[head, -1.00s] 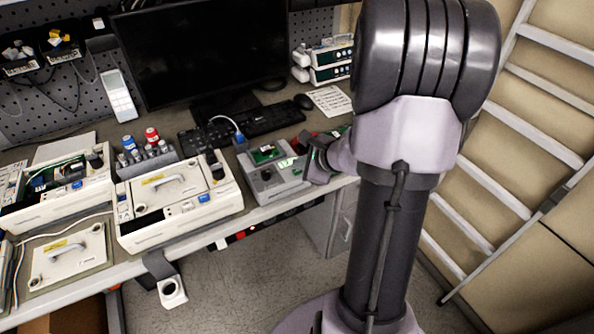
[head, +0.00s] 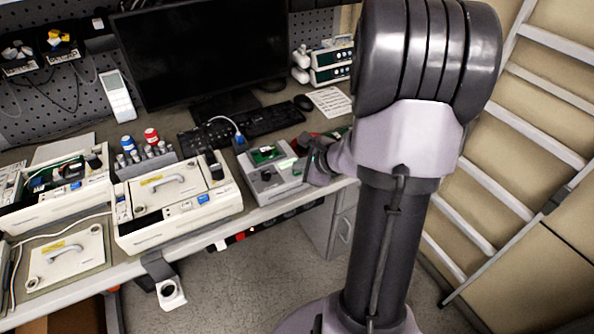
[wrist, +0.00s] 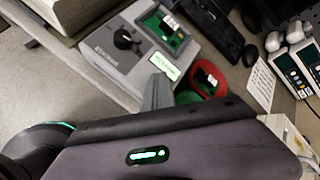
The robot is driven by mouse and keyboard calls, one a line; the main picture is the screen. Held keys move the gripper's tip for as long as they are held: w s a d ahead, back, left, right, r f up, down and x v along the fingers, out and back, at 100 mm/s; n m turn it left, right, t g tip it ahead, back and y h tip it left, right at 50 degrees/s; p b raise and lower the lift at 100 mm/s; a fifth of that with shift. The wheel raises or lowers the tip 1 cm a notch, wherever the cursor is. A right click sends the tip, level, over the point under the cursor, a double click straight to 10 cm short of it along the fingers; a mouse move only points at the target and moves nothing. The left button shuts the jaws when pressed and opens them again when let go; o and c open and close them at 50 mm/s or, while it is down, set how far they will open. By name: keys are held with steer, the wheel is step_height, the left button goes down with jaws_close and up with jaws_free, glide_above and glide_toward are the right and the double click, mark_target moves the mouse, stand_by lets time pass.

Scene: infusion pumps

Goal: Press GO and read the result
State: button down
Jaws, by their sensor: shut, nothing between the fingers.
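A grey tester box (head: 268,188) stands at the front edge of the bench, with a green board in its top socket. It also shows in the wrist view (wrist: 122,68), with a black knob (wrist: 124,40) and a small lit display (wrist: 165,64). The display's text is too small to read. My gripper (head: 306,150) is at the right side of the box. In the wrist view its grey finger (wrist: 157,93) is shut and empty, over or against the box's edge just below the display. I cannot tell whether it touches. No GO button is visible; the finger may hide it.
A red tray with a green board (wrist: 205,80) lies close right of my finger. A white pump (head: 180,205) stands left of the tester. A keyboard (head: 265,122), monitor (head: 200,50) and stacked units (head: 330,62) are behind.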

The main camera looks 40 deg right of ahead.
mark_target(299, 175)
steer(key=shift+r+p, duration=0.45)
steer(key=shift+r, duration=0.3)
step_height(299, 175, up, 5)
steer(key=p, duration=0.3)
steer(key=shift+p, duration=0.4)
